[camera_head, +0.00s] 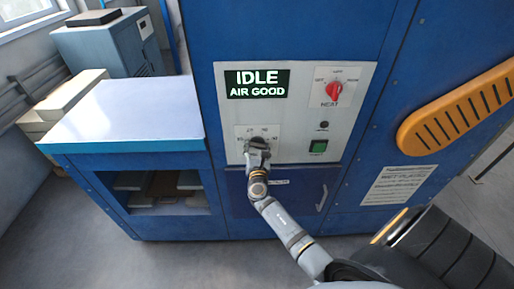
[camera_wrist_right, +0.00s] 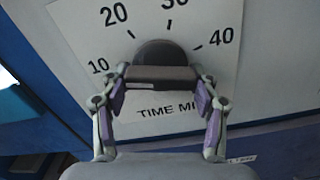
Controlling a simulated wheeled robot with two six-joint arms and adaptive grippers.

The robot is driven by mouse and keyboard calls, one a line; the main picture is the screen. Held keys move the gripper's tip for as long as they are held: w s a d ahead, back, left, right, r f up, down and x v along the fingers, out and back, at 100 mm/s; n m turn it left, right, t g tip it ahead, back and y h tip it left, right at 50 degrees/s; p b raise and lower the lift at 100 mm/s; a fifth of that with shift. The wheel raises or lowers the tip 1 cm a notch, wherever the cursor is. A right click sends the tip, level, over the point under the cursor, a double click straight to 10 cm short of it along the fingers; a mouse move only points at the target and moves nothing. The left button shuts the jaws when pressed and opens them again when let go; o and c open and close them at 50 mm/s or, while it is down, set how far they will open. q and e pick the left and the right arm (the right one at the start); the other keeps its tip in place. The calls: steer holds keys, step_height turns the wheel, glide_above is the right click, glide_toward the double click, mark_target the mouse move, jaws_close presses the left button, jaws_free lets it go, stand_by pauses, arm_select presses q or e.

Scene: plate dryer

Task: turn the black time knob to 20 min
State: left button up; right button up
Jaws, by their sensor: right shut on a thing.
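The black time knob (camera_wrist_right: 163,50) is in the middle of the right wrist view, on a white dial plate marked 10, 20, 30, 40 and "TIME MI". My right gripper (camera_wrist_right: 160,76) has a finger on each side of the knob's dark grip bar and is shut on it. No pointer mark on the knob is clear, so its setting cannot be read. In the head view my right gripper (camera_head: 257,150) is in front of the knob and covers most of it, below the dial numbers. My left gripper is not in view.
The blue machine's display (camera_head: 257,84) reads "IDLE AIR GOOD". A red heat knob (camera_head: 334,91) and a green switch (camera_head: 318,147) are to the right of the dial. A white-topped table (camera_head: 125,115) stands at left; an orange slotted handle (camera_head: 455,110) juts out at right.

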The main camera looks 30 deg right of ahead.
steer(key=shift+c, duration=1.1)
steer(key=m+b, duration=0.3)
steer(key=shift+a+f+b, duration=0.1)
steer(key=shift+f+b, duration=0.1)
steer(key=shift+b, duration=0.1)
steer(key=m+b, duration=0.3)
steer(key=m, duration=0.1)
steer(key=shift+w+r, duration=0.1)
steer(key=shift+r, duration=0.05)
steer(key=shift+a+r+m+b, duration=0.15)
steer(key=shift+m+b, duration=0.65)
steer(key=shift+m, duration=0.5)
steer(key=o, duration=1.2)
steer(key=shift+r, duration=0.1)
steer(key=shift+c, duration=0.2)
